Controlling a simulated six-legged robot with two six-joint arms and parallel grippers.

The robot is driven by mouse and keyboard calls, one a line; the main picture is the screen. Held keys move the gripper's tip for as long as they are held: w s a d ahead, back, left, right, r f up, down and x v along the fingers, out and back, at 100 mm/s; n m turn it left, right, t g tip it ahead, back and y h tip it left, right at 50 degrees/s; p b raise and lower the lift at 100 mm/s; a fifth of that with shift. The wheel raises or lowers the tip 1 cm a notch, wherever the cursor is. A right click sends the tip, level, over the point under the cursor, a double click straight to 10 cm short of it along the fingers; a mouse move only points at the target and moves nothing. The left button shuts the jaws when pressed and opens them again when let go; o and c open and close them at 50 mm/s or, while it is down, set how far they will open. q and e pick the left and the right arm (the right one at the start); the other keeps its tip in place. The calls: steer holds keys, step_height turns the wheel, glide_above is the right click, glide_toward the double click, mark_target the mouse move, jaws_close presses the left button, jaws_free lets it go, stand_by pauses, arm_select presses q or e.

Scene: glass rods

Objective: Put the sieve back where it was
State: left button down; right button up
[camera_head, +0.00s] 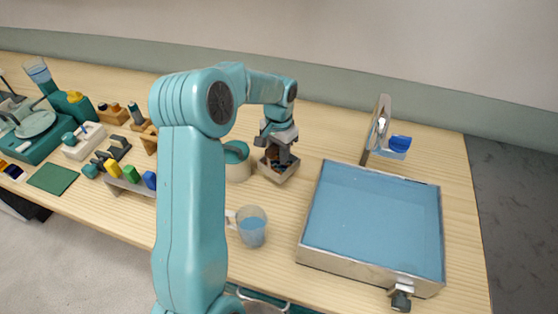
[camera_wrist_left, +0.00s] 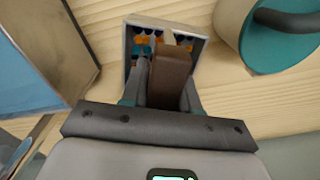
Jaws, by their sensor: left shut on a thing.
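My left gripper (camera_head: 279,152) is shut on a brown upright bar (camera_wrist_left: 168,78), which also shows between the fingers in the wrist view. The bar stands at a small grey-rimmed square box (camera_head: 278,171). In the left wrist view the box (camera_wrist_left: 131,40) has orange and blue round pieces inside. This may be the sieve, with the bar as its handle; I cannot tell whether they are one piece. It looks on or just above the table, with the gripper over it. My right gripper is not in view.
A white pot with teal lid (camera_head: 236,160) stands close left of the box. A glass mug (camera_head: 252,230) is nearer. A large blue-floored tray (camera_head: 372,215) fills the right. An upright metal plate (camera_head: 378,130) stands behind it. Bare wood (camera_head: 325,140) lies right of the gripper.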

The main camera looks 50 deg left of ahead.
mark_target(278, 167)
arm_select(q)
steer(key=f, duration=0.3)
steer(key=shift+s+a+f, duration=0.15)
steer(key=shift+a+f, duration=0.05)
steer(key=shift+f, duration=0.45)
steer(key=shift+w+d, duration=0.1)
steer(key=shift+w, duration=0.1)
steer(key=shift+f, duration=0.1)
steer(key=shift+s+f, duration=0.1)
steer(key=shift+f, duration=0.05)
steer(key=c, duration=1)
jaws_free()
steer(key=shift+s, duration=0.1)
steer(key=shift+o, duration=0.8)
